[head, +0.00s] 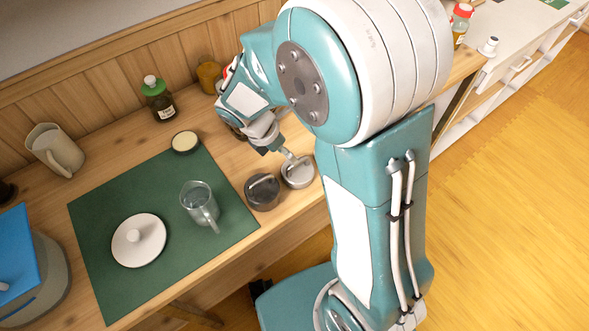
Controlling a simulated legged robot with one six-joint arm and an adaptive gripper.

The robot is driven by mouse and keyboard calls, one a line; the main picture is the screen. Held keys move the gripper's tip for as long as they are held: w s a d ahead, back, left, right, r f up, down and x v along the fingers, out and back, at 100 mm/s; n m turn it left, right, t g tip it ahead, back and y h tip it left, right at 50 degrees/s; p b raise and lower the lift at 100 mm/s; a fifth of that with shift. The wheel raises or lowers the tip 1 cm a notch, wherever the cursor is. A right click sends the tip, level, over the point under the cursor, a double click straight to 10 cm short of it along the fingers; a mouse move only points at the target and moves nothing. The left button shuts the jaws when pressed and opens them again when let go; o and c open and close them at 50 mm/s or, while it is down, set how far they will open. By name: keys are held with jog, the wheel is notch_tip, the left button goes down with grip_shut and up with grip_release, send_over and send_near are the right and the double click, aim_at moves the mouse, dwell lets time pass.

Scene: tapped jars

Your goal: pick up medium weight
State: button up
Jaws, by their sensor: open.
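Two round metal weights with handles stand near the table's front edge, right of the green mat. One is a dark grey weight (263,194). The other is a lighter silver weight (298,175), just right of it and partly behind my gripper. I cannot tell from their looks which is the medium one. My gripper (287,158) is open, pointing down, with its tips close to the silver weight's handle. I cannot tell whether they touch it. My arm hides the table to the right.
A green-capped jar (158,103), an amber jar (209,75) and a beige pitcher (55,150) stand behind. A blue-topped bin (28,270) is at left.

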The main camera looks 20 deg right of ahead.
aim_at(300, 160)
jog(key=shift+d+f, duration=0.2)
jog(key=shift+f, duration=0.3)
jog(key=x, duration=0.3)
jog(key=d+x, duration=0.1)
jog(key=x, duration=0.1)
jog(key=shift+w+d, duration=0.2)
jog(key=shift+w, duration=0.1)
jog(key=shift+f, duration=0.3)
jog(key=shift+a, duration=0.35)
jog(key=shift+c, duration=0.9)
jog(key=c, duration=0.5)
jog(key=shift+d, duration=0.25)
grip_shut()
